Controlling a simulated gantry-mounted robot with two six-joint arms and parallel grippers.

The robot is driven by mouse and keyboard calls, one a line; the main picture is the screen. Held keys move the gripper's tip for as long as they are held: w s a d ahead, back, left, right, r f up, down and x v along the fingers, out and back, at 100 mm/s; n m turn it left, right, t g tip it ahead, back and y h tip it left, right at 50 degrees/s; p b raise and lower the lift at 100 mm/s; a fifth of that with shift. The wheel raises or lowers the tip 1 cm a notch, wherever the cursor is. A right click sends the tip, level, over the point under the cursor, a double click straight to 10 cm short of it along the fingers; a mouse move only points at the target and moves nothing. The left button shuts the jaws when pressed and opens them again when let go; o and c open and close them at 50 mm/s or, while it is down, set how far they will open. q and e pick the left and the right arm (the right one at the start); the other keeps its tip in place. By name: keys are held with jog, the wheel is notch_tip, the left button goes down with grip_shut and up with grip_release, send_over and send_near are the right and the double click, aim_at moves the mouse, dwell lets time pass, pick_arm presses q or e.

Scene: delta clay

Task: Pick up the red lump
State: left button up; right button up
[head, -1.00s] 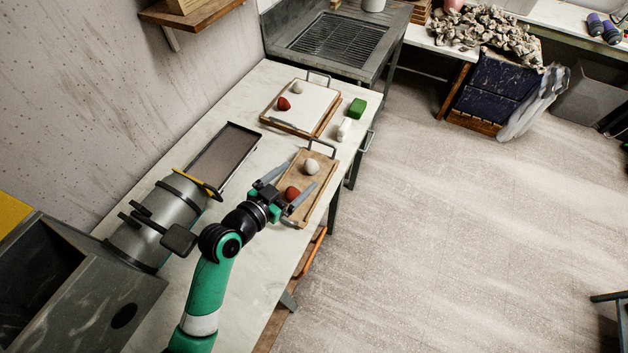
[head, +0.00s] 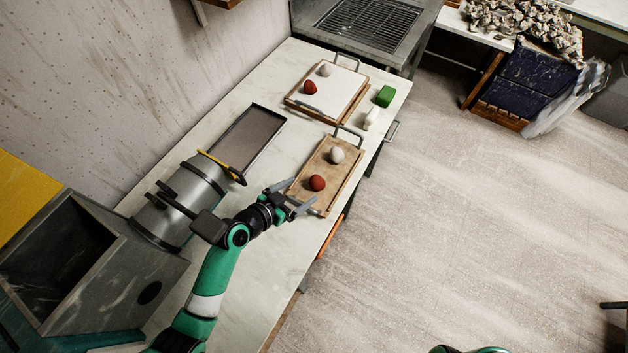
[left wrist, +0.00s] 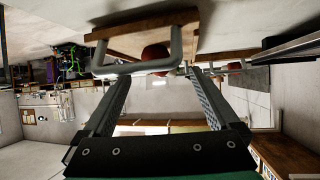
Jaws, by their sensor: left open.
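One red lump (head: 317,183) sits on the near wooden tray (head: 325,205), beside a pale lump (head: 337,156). A second red lump (head: 310,87) sits on the white-topped far tray (head: 347,97), with another pale lump (head: 325,69). My left gripper (head: 299,192) is open and empty at the near end of the wooden tray, just short of the near red lump. In the left wrist view, which looks upside down, a red lump (left wrist: 155,52) shows partly hidden behind a tray handle (left wrist: 140,68), beyond the open fingers (left wrist: 160,75). My right gripper is not in view.
A dark shallow tray (head: 250,140) and a grey metal cylinder (head: 180,205) lie to the left on the pale bench. A green block (head: 385,96) and a white block (head: 371,117) lie near the bench's right edge. A grated sink (head: 370,25) stands behind.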

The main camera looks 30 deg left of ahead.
aim_at(313, 186)
pick_arm(q)
jog(key=shift+w+d+f, duration=0.25)
jog(key=shift+w+f, duration=0.1)
jog(key=shift+w, duration=0.3)
jog(key=x, duration=0.1)
jog(key=b+x, duration=0.1)
jog(key=x, duration=0.1)
jog(key=b+x, duration=0.1)
jog(key=shift+d+f, duration=0.3)
jog(key=shift+d, duration=0.05)
jog(key=shift+w+f, duration=0.1)
jog(key=shift+w, duration=0.25)
grip_shut()
